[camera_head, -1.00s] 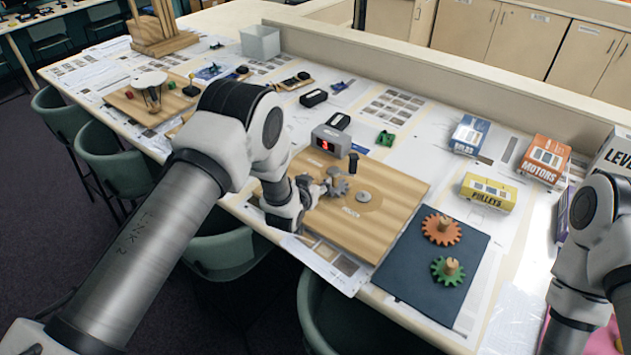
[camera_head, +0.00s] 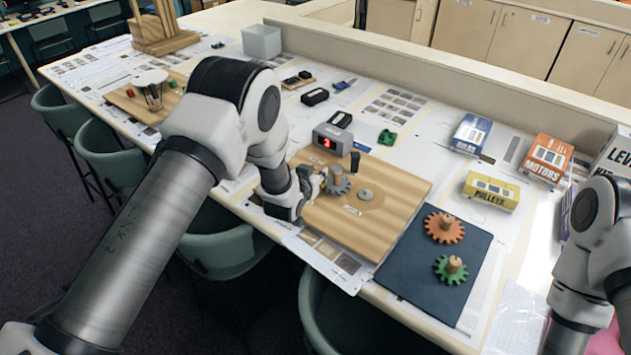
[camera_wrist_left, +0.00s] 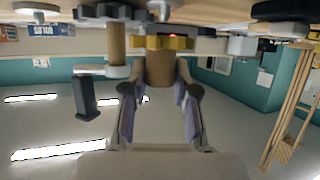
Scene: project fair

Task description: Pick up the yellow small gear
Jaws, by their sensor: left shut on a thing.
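My left gripper (camera_head: 312,182) is over the left part of the wooden board (camera_head: 385,228). In the left wrist view, its fingers (camera_wrist_left: 160,95) are closed on the wooden knob (camera_wrist_left: 159,68) of the yellow small gear (camera_wrist_left: 162,42). That view is upside down, and the gear's toothed edge shows just beyond the knob. In the head view, I cannot make out the yellow gear at the gripper. My right arm (camera_head: 590,255) shows at the right edge, but its gripper is out of frame.
Beside the left gripper are a grey gear (camera_head: 340,186) and a black handle (camera_head: 354,161). A grey box with a red 3 (camera_head: 331,138) stands behind. Orange (camera_head: 445,229) and green (camera_head: 451,270) gears lie on a dark mat (camera_head: 408,272). Boxes stand farther right.

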